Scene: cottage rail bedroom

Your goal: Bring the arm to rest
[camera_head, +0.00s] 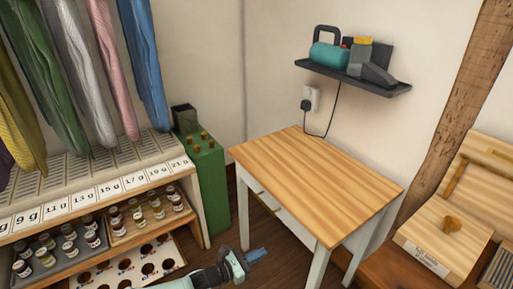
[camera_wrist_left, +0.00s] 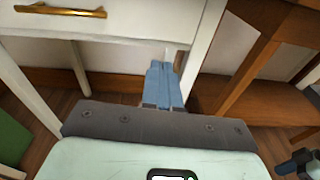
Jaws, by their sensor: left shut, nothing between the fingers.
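My left gripper (camera_head: 256,254) is low in front of the small wooden-topped table in the head view, above the dark floor. In the left wrist view its two blue fingers (camera_wrist_left: 164,85) lie together, shut with nothing between them. They point toward the space under the table's white drawer front. The gripper looks apart from the table (camera_head: 318,180), though the exact gap is hard to judge.
A shelf of small jars (camera_head: 120,208) stands at the left, beside a green cabinet (camera_head: 207,185). A wall shelf (camera_head: 355,82) holds tools above the table. A wooden bench (camera_head: 440,240) is at the right. The tabletop is bare.

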